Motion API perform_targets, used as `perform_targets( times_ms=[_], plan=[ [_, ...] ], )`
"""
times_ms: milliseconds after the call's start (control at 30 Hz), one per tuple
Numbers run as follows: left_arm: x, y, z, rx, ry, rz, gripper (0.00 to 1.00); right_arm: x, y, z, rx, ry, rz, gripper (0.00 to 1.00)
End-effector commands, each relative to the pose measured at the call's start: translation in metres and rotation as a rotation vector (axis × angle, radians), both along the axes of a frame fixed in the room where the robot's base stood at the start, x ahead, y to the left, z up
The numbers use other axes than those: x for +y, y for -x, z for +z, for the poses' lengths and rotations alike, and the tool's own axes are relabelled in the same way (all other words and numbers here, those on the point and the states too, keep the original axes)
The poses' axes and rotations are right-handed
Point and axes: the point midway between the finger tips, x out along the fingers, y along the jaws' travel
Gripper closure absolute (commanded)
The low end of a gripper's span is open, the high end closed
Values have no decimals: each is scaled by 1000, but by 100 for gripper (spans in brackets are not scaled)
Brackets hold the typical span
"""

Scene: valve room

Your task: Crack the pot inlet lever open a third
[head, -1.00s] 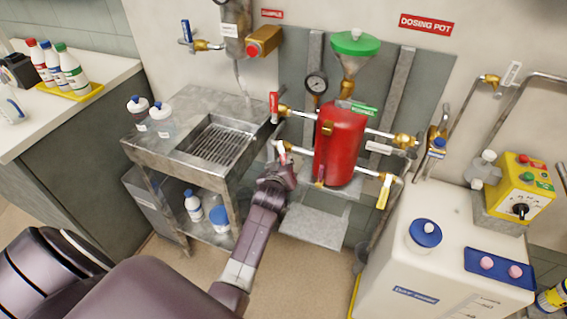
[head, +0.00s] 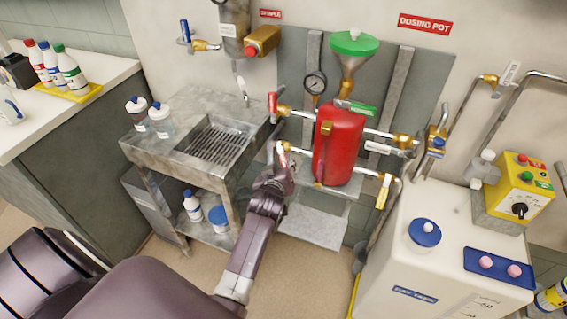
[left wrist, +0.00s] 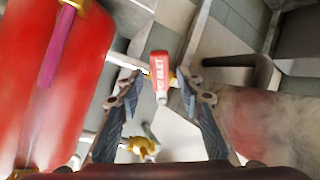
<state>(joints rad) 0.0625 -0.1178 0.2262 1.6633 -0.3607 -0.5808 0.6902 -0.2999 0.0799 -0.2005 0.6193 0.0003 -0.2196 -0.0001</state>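The pot inlet lever (left wrist: 159,78) has a red and white handle reading "INLET" and stands between my left gripper's fingertips in the left wrist view. In the head view the lever (head: 282,157) is at the lower left of the red dosing pot (head: 339,145). My left gripper (left wrist: 159,85) is open, a finger on each side of the lever, with visible gaps. In the head view my left gripper (head: 280,172) is just below the lever and its fingers are hard to make out. The pot (left wrist: 50,70) fills the left of the wrist view. My right gripper is not in view.
Another red-handled valve (head: 273,104) sits above the lever, and a yellow-handled one (head: 383,192) is right of the pot. A steel sink stand (head: 180,120) is close on the left. A white tank (head: 440,250) stands at the right. Bare floor shows below.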

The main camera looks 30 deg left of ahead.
Motion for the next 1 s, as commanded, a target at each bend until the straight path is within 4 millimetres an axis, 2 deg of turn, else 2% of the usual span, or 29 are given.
perform_targets(
  times_ms=[100, 333, 1000],
  plan=[
    [-7, 17, 7, 0, 2, 0, 66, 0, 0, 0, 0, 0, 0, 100],
    [-15, 37, 18, 1, 0, 0, 66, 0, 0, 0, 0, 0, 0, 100],
    [-17, 44, 18, 16, -9, -8, 66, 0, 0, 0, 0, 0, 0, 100]
  ],
)
